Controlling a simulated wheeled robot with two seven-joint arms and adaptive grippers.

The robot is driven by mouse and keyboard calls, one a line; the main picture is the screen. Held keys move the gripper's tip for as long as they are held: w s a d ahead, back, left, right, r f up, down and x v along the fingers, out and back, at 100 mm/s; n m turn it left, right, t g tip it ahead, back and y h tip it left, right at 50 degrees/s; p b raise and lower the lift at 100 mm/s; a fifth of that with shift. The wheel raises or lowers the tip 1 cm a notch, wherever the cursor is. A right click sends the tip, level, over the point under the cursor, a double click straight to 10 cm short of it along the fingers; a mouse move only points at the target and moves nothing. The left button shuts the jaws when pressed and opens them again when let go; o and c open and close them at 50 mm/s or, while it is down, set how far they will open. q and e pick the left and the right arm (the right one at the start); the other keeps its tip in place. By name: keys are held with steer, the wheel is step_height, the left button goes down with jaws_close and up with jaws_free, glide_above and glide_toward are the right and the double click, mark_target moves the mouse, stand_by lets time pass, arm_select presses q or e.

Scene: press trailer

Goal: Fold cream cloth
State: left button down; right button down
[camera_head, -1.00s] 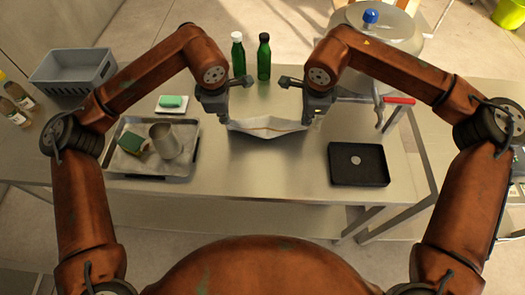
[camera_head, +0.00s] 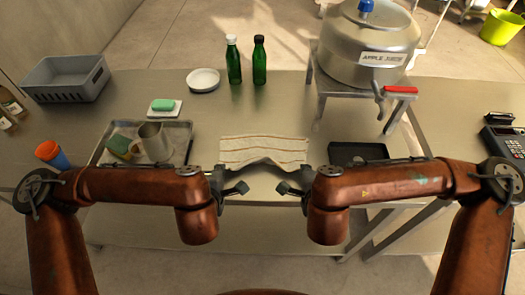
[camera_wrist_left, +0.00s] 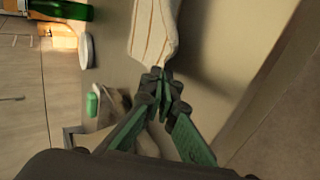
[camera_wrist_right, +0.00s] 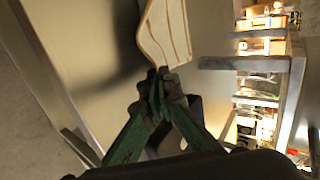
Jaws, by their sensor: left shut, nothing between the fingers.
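The cream cloth (camera_head: 264,148) with thin brown stripes lies on the steel table, spread wide, its near edge rising in a small arch at the middle. My left gripper (camera_head: 230,188) is at the cloth's near left corner, shut and empty. In the left wrist view its fingertips (camera_wrist_left: 160,80) meet just at the cloth's end (camera_wrist_left: 155,35). My right gripper (camera_head: 296,188) is at the near right corner. In the right wrist view its fingertips (camera_wrist_right: 162,80) are together beside the cloth's corner (camera_wrist_right: 165,35); I see no cloth clearly between them. The arms partly hide the near edge.
On the left are a metal tray (camera_head: 187,150) with a jug (camera_head: 154,142), a green soap (camera_head: 162,105), an orange cup (camera_head: 50,153) and a grey crate (camera_head: 65,82). Green bottles (camera_head: 259,62) stand behind. A black tray (camera_head: 357,152) is on the right, below a steel pot (camera_head: 367,45).

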arm_select(q)
steer(key=shift+s+a+f, duration=0.1)
steer(key=shift+s+a, duration=0.05)
steer(key=shift+s, duration=0.1)
arm_select(e)
steer(key=shift+s+a+f, duration=0.1)
steer(key=shift+s+a, duration=0.05)
arm_select(q)
steer(key=c, duration=2.7)
jaws_free()
arm_select(e)
steer(key=c, duration=2.6)
jaws_free()
steer(key=shift+c, duration=0.2)
